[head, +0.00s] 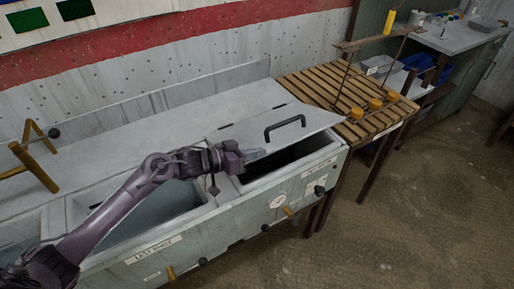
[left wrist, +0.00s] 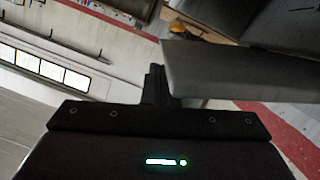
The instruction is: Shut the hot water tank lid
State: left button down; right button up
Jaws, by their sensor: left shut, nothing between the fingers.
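The hot water tank lid (head: 285,126) is a grey panel with a black handle (head: 285,125). It stands partly raised and tilted over the right-hand tank (head: 318,158), and a dark gap shows below its front edge. My left gripper (head: 258,154) is shut and empty at the lid's left front corner. I cannot tell whether it touches the lid. In the left wrist view a grey panel, apparently the lid (left wrist: 235,68), lies just right of the shut fingers (left wrist: 155,84). My right gripper is not in view.
An open basin labelled "LAST RINSE" (head: 155,250) lies left of the tank, under my left arm. A slatted wooden rack (head: 335,92) with orange knobs and a metal frame adjoins the tank's right side. Yellow-brown bars (head: 35,165) stand at the left.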

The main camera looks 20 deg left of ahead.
pick_arm(q)
jog(key=shift+m, duration=0.4)
jog(key=f, duration=0.1)
jog(key=f+b, duration=0.1)
jog(key=f, duration=0.2)
jog(key=shift+s+d+f, duration=0.2)
jog(key=shift+s+d, duration=0.1)
jog(key=shift+s+d+f+b, duration=0.1)
jog(key=shift+f+b, duration=0.15)
jog(key=shift+f, duration=0.15)
jog(key=shift+s+d+f+b, duration=0.1)
jog(key=shift+f+b, duration=0.1)
jog(key=shift+f, duration=0.2)
jog(key=shift+r, duration=0.1)
